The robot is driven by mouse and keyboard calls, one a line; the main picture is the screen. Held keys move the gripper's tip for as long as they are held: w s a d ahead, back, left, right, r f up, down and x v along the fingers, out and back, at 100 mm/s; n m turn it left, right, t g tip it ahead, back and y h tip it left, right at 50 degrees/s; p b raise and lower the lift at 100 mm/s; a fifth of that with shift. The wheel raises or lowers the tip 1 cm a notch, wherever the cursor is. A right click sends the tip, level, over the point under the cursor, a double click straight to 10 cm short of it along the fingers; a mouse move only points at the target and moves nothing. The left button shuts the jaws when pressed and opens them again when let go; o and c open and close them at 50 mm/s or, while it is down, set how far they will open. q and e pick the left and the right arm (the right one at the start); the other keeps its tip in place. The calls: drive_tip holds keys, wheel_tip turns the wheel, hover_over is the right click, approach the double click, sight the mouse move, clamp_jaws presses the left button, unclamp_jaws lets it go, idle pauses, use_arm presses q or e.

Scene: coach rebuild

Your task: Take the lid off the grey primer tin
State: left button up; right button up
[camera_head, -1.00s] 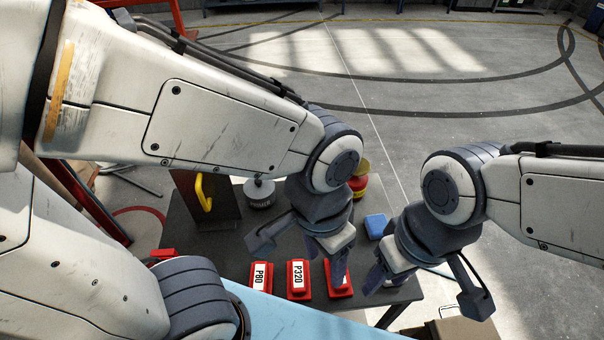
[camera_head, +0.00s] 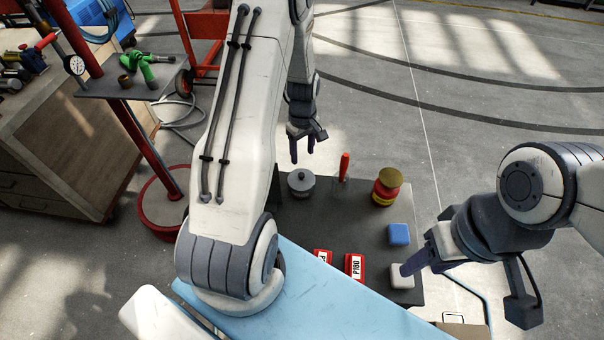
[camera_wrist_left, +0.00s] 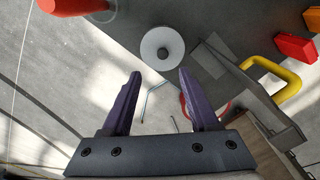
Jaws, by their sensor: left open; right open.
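The grey primer tin (camera_head: 301,187) stands near the far left edge of the dark table, with its knobbed lid (camera_head: 300,176) on top. In the left wrist view the round pale lid (camera_wrist_left: 153,48) shows from above, its grey knob near the middle, just beyond my fingertips. My left gripper (camera_head: 303,153) is open and empty near the tin, on its far side in the head view. Its two spread fingers (camera_wrist_left: 159,74) show in the wrist view, apart from the lid. My right gripper (camera_head: 412,263) is open near the white block (camera_head: 402,281) at the table's right; contact cannot be told.
A red-handled tool (camera_head: 345,165) and a red-yellow tin (camera_head: 386,187) stand right of the primer tin. A blue block (camera_head: 398,234) and red labelled blocks (camera_head: 355,267) lie nearer. The table's middle is clear.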

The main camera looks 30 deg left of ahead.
sight(302, 174)
use_arm(q)
wheel_tip(302, 174, down, 4)
drive_tip(key=shift+r+p, duration=0.1)
drive_tip(key=shift+p, duration=0.3)
drive_tip(key=shift+s+f+p, duration=0.2)
drive_tip(key=shift+f+p, duration=0.35)
drive_tip(key=shift+f, duration=0.05)
wheel_tip(302, 174, down, 3)
drive_tip(key=shift+s+f+p, duration=0.1)
drive_tip(key=shift+p, duration=0.7)
drive_tip(key=shift+f, duration=0.5)
clamp_jaws()
